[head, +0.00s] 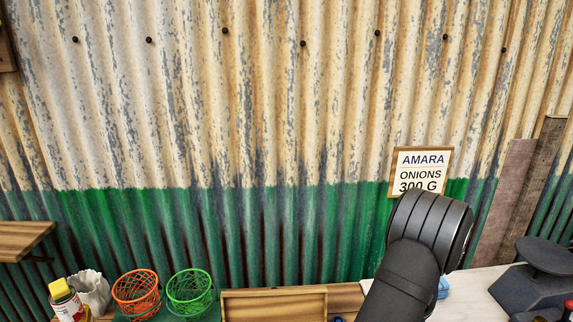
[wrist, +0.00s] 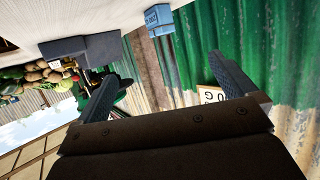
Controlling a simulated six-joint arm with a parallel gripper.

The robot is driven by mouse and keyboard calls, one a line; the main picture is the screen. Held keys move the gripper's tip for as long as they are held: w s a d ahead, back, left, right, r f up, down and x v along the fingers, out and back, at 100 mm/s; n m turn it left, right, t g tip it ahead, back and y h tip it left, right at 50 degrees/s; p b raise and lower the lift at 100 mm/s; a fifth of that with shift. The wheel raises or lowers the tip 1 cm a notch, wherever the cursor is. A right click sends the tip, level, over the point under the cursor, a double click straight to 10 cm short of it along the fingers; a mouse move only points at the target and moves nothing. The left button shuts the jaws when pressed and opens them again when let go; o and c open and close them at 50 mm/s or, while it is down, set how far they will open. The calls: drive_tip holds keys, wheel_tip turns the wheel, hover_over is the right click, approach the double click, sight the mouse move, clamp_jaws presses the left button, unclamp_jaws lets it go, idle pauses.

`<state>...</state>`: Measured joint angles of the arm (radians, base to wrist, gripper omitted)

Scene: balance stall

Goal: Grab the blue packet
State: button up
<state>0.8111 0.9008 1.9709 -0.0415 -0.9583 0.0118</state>
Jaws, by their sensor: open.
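The blue packet (wrist: 159,20) shows at the top of the wrist view, beyond the fingertips and between their lines, apart from both. It stands on the pale counter by the green wall, with small printing too blurred to read. In the head view a light-blue bit (head: 443,287), likely the same packet, shows beside my dark arm, which hides the rest. My gripper (wrist: 163,70) is open and empty, its two dark fingers spread wide. In the head view my fingers are hidden behind my arm.
A dark scale (head: 545,270) stands at the right on the pale counter (head: 490,288). A sign (head: 422,160) reading "AMARA ONIONS 300 G" is on the corrugated wall. Orange (head: 137,292) and green (head: 190,291) baskets and a wooden tray (head: 273,295) are at the lower left and middle.

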idle(0.4)
drive_tip(key=c, duration=0.6)
drive_tip(key=shift+c, duration=0.2)
drive_tip(key=shift+w, duration=0.1)
